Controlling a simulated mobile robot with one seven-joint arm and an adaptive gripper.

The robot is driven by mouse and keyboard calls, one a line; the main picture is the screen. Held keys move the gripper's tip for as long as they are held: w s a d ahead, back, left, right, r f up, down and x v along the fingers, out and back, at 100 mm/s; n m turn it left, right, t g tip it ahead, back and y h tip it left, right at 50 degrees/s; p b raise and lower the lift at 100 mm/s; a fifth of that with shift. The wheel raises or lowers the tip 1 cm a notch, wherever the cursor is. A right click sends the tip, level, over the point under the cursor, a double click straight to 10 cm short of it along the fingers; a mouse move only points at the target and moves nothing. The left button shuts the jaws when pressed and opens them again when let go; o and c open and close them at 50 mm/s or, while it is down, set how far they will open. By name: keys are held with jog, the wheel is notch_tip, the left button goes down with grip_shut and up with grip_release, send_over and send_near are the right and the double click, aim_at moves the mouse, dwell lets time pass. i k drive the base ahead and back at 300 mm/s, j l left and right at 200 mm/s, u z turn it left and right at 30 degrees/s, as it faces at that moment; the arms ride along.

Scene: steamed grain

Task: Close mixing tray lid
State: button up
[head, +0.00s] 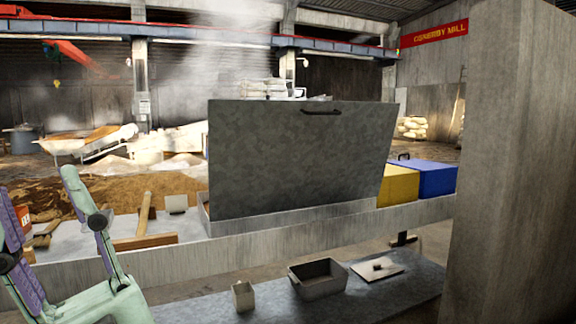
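The mixing tray (209,222) stands on a long pale ledge in the middle of the head view, with only its low grey rim showing. Its lid (290,160) is a large mottled grey metal panel, raised and standing nearly upright above the tray. A dark bar handle (321,111) is near the lid's upper edge. The lid hides most of the tray's inside. Pale green and purple parts of my arm are at the lower left, apart from the lid.
Yellow (399,187) and blue (431,178) boxes stand right of the lid. A concrete pillar (515,160) blocks the right side. A lower shelf holds a small cup (243,296), a grey pan (318,291) and a flat plate (377,273). Wooden pieces (145,241) lie left of the tray.

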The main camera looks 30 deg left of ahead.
aim_at(268, 156)
jog(key=i+u, duration=0.1)
jog(key=u, duration=0.6)
jog(key=i+j+z, duration=0.1)
jog(key=i, duration=0.4)
jog(key=i+j+z, duration=0.1)
jog(key=i+j, duration=0.15)
jog(key=i, duration=0.2)
